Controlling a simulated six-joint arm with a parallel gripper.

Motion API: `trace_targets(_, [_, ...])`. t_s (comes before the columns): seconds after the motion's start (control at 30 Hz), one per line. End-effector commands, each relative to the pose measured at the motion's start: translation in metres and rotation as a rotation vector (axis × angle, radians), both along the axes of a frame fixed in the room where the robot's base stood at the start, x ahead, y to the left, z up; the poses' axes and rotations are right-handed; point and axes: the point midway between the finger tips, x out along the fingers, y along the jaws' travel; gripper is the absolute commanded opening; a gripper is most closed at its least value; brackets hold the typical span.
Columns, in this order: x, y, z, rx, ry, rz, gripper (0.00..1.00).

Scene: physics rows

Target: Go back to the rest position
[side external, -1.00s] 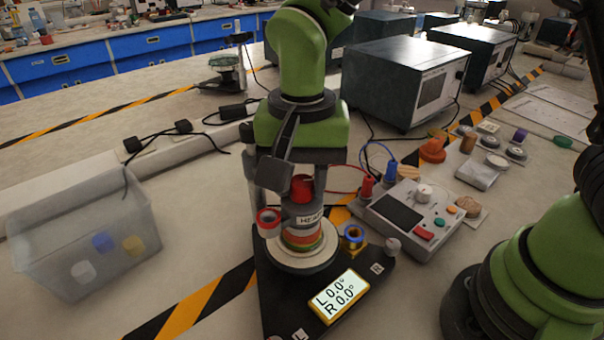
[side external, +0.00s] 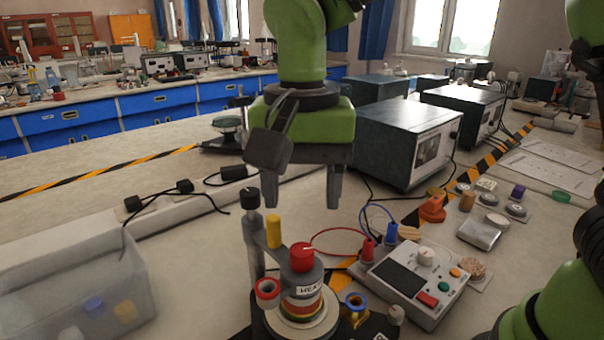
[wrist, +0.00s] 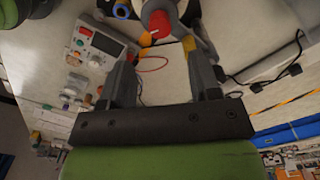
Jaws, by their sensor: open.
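My gripper (side external: 304,196) is open and empty in the side external view. Its two fingers point down, above and behind the grey cylinder marked with "HEA" lettering (side external: 308,291). That cylinder has a red knob (side external: 302,256) on top and sits on a stack of coloured discs on a round plate. In the wrist view the two fingers (wrist: 165,85) stand wide apart, with the red knob (wrist: 158,22) beyond them near the top edge. The fingers touch nothing that I can see. The rest position itself is not marked in any view.
A grey post with a black knob (side external: 250,198) and a yellow cylinder (side external: 273,232) stand close below my gripper. A control box (side external: 413,282) with red and blue plugs is to the right. Dark instrument boxes (side external: 400,150) stand behind. A translucent bin (side external: 80,265) is at left.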

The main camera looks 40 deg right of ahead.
Motion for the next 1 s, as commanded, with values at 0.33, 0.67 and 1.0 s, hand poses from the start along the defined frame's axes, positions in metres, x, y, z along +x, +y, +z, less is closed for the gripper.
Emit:
trace_targets(0.33, [0.0,0.0,0.018,0.0,0.001,0.0,0.57])
trace_targets(0.67, [-0.007,-0.014,0.029,0.034,-0.036,0.027,0.57])
trace_targets(1.0, [-0.073,-0.09,0.069,0.142,-0.36,0.227,0.57])
